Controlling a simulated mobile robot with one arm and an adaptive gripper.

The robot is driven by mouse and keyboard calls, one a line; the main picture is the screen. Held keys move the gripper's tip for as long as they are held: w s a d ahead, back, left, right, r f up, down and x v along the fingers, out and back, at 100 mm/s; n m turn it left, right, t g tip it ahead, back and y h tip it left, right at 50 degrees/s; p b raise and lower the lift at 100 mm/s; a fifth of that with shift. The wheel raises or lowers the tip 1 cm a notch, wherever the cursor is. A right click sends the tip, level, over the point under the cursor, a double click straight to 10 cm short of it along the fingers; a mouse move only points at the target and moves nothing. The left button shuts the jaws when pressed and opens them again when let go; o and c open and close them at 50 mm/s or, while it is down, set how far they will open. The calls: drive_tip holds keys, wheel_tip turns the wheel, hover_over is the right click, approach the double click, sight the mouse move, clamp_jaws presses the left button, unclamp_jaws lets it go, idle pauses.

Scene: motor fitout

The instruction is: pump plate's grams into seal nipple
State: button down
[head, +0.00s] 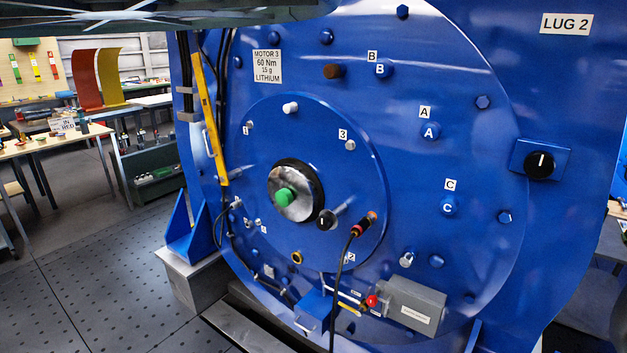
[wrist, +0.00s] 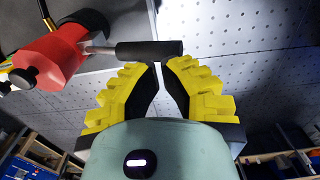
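The motor plate (head: 267,66) reads "MOTOR 3, 60 Nm, 15 g, LITHIUM" at the upper left of the blue motor face in the head view. I cannot make out a label for the seal nipple; small fittings sit around the round cover, including a yellow-ringed one (head: 297,257). In the wrist view, a red tool body (wrist: 48,60) with a black-gripped lever (wrist: 150,49) lies at the upper left. The head view does not show my gripper.
The motor's round cover (head: 240,150) carries a green-tipped shaft (head: 286,198) and a black-knobbed handle (head: 327,219). A cable hangs from an orange-and-black connector (head: 364,224). A grey box (head: 414,305) sits at lower right. The floor (head: 90,275) left of the motor is clear.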

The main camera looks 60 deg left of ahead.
drive_tip(key=shift+r+p, duration=1.15)
drive_tip(key=shift+r, duration=1.3)
